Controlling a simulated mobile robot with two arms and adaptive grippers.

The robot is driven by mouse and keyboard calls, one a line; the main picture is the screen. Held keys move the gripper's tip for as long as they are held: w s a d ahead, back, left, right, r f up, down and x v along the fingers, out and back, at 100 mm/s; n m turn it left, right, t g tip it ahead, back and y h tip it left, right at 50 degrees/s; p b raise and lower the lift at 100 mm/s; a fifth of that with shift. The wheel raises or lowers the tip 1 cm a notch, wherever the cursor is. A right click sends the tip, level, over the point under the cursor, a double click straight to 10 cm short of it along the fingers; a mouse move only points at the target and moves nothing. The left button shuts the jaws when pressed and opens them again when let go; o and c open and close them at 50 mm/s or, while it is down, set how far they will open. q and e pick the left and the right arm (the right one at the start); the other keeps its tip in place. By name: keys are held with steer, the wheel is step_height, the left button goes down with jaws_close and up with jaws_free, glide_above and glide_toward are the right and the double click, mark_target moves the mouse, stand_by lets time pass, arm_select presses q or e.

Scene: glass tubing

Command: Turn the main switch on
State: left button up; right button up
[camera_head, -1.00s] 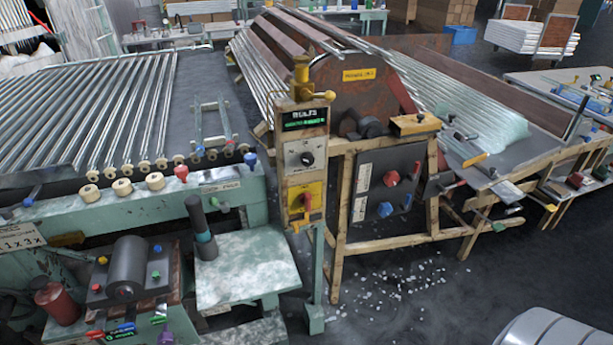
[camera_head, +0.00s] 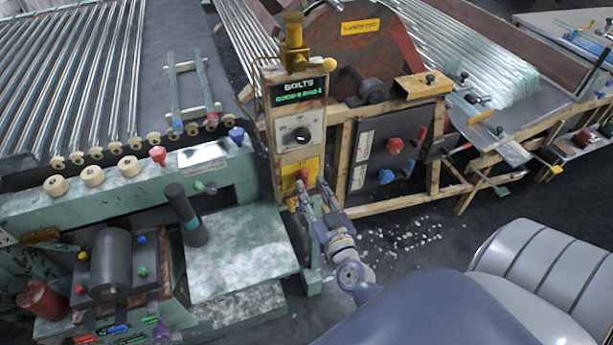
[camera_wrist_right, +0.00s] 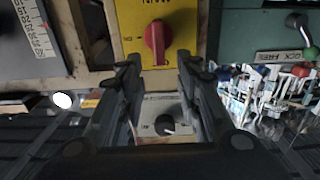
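The main switch is a red rotary knob (camera_head: 302,175) on a yellow plate (camera_head: 313,167), low on the front of the narrow control post. In the right wrist view the red knob (camera_wrist_right: 155,42) sits upright in the picture on the yellow plate (camera_wrist_right: 127,15), at top centre. My right gripper (camera_head: 315,192) is open and empty, close in front of the plate. It partly covers the plate's lower part in the head view. In the wrist view its two fingertips (camera_wrist_right: 160,64) are apart, just below the knob in the picture; contact cannot be told. My left gripper is not in view.
A black dial (camera_head: 301,134) and a green-lettered display (camera_head: 298,91) are above the switch. Right of the post is a dark panel (camera_head: 372,145) with red and blue knobs. Left is a green bench (camera_head: 240,255) with a dark upright cylinder (camera_head: 186,214).

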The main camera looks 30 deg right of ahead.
mark_target(306, 178)
steer(key=x, duration=0.3)
steer(key=shift+w+d, duration=0.15)
steer(key=shift+w, duration=0.55)
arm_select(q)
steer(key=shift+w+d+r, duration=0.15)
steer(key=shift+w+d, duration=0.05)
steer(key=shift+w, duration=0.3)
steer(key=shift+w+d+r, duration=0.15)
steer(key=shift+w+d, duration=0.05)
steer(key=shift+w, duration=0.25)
arm_select(e)
steer(key=shift+c, duration=0.3)
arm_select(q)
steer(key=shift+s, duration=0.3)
arm_select(e)
jaws_close()
